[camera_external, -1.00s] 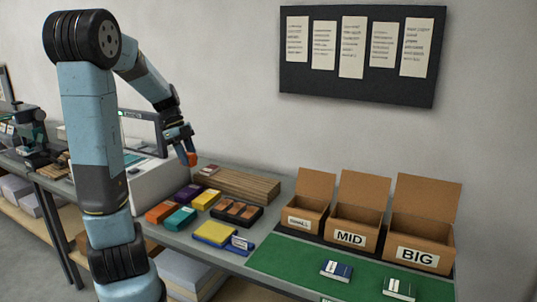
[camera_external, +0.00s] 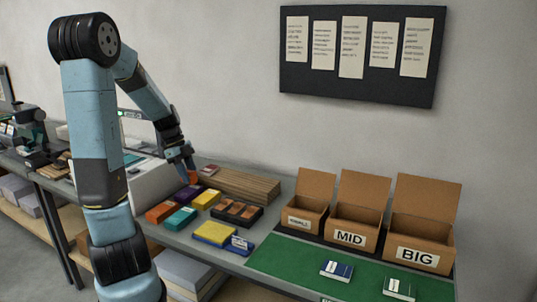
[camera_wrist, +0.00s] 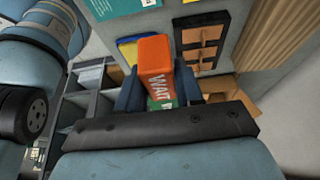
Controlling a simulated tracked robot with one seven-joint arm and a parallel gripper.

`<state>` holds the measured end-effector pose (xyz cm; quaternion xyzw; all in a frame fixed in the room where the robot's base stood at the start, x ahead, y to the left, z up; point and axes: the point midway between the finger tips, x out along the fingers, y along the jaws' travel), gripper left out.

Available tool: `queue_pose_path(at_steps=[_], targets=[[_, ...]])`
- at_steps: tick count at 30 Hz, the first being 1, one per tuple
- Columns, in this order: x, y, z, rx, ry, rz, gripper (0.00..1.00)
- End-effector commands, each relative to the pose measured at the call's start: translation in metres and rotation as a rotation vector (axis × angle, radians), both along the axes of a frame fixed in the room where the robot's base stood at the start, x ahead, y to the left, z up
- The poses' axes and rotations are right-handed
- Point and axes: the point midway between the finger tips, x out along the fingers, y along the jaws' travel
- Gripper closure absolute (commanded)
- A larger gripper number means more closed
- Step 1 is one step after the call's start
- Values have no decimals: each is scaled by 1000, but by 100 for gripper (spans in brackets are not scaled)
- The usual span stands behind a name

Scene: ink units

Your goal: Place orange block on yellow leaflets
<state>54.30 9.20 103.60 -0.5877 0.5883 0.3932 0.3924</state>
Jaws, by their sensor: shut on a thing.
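My gripper (camera_external: 187,170) is shut on the orange block (camera_external: 193,178) and holds it above the table, behind the coloured stacks. In the wrist view the orange block (camera_wrist: 154,53) sits between the dark fingers of my gripper (camera_wrist: 160,92), with white lettering on one side. A yellow stack (camera_external: 207,199), which looks like the yellow leaflets, lies on the table among purple (camera_external: 188,192), orange (camera_external: 161,212) and teal (camera_external: 180,218) stacks. The block is up and behind it, apart from it.
A yellow-topped blue item (camera_external: 214,233) lies nearer the front edge. A dark tray (camera_external: 258,215) with brown pieces stands right of the stacks. Brown boards (camera_external: 240,184) lie behind. Labelled cardboard boxes (camera_external: 418,257) and a green mat (camera_external: 290,262) are at the right.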

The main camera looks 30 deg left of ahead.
Motion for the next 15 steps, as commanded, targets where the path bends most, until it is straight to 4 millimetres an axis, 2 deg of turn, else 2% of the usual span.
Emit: queue_pose_path(at_steps=[15], targets=[[64, 10, -33, -4, 1, -1, 94]])
